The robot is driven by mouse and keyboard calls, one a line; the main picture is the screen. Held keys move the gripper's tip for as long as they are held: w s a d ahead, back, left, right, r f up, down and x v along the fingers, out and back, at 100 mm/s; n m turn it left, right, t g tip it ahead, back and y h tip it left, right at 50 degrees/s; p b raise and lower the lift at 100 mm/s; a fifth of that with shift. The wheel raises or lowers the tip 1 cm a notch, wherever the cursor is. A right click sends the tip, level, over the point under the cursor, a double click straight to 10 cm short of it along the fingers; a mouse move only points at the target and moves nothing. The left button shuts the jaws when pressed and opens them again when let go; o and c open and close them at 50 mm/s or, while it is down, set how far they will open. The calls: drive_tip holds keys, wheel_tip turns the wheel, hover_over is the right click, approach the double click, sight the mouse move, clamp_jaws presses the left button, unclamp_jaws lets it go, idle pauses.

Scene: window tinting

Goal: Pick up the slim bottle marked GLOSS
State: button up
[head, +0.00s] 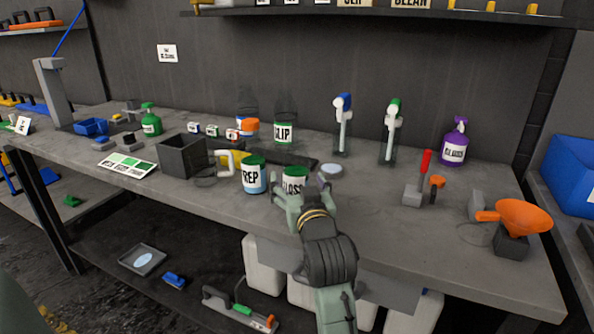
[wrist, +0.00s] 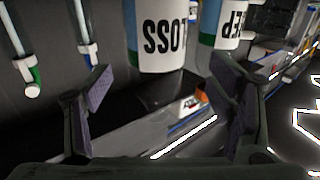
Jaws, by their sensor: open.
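The bottle marked GLOSS (head: 293,184) stands upright near the front of the workbench, with a green cap and a white label reading "LOSS" in view. Its lower part is hidden behind my gripper. My gripper (head: 306,198) is open and reaches in from the front, its fingers at either side of the bottle's lower part. In the wrist view the bottle (wrist: 163,40) appears upside down, ahead of and between the open fingers (wrist: 163,88). I cannot tell whether a finger touches it. The gap between the fingers looks empty.
A similar bottle reading "REP" (head: 254,176) stands close on the left and also shows in the wrist view (wrist: 226,20). A "LIP" bottle (head: 284,132) stands behind.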

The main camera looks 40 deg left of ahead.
sight(299, 174)
drive_tip(key=shift+w+a+r, duration=0.25)
drive_tip(key=shift+w+a, duration=0.1)
drive_tip(key=shift+a, duration=0.15)
drive_tip(key=p+x, duration=0.2)
drive_tip(key=x, duration=0.1)
drive_tip(key=shift+w+r, duration=0.2)
drive_tip(key=shift+w, duration=0.2)
drive_tip(key=shift+w+a+f, duration=0.1)
drive_tip(key=shift+w+a, duration=0.2)
drive_tip(key=shift+a, duration=0.1)
drive_tip(key=c, duration=1.5)
